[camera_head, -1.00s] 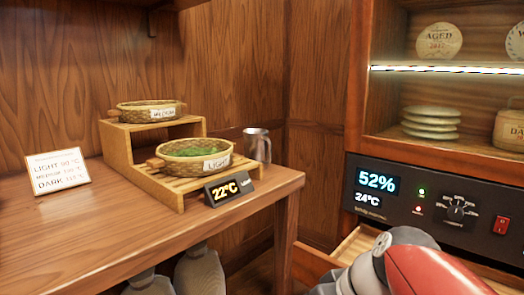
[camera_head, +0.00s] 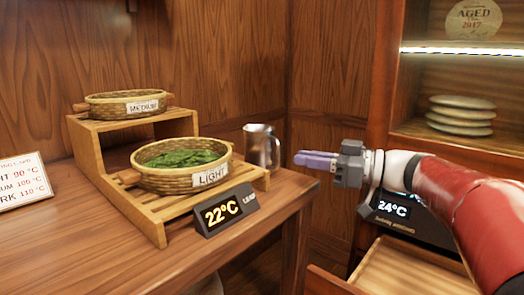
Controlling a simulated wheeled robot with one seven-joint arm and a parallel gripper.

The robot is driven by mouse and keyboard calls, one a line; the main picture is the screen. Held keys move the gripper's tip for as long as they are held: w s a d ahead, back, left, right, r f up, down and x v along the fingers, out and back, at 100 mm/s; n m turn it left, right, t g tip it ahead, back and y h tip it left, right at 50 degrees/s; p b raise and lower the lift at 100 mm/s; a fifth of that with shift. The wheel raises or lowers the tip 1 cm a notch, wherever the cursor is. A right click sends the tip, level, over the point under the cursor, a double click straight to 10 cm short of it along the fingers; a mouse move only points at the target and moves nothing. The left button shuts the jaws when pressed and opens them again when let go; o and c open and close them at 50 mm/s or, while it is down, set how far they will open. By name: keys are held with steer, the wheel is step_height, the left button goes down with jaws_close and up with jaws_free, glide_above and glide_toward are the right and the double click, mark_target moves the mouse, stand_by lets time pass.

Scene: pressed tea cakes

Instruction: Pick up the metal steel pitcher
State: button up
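The metal steel pitcher (camera_head: 262,147) stands upright on the wooden table, at its back right corner, just behind the right end of the stepped wooden stand. My gripper (camera_head: 298,159) is to the right of the pitcher in the picture, with its purple fingers pointing left towards it. The fingers are seen from the side and overlap, so I cannot tell whether they are apart. A small gap shows between the fingertips and the pitcher.
The stepped stand (camera_head: 150,226) holds a MEDIUM basket (camera_head: 127,105) and a LIGHT basket (camera_head: 180,178) of green leaves. A 22°C display (camera_head: 226,210) stands in front. An open drawer (camera_head: 400,272) and a cabinet shelf with stacked cakes (camera_head: 461,115) are at right.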

mark_target(278, 148)
steer(key=p+x, duration=0.1)
steer(key=x, duration=0.6)
steer(key=shift+p, duration=0.35)
jaws_close()
steer(key=shift+r, duration=0.2)
step_height(278, 148, up, 28)
steer(key=p, duration=0.3)
steer(key=shift+f+p, duration=0.2)
steer(key=shift+p, duration=0.2)
stand_by(0.6)
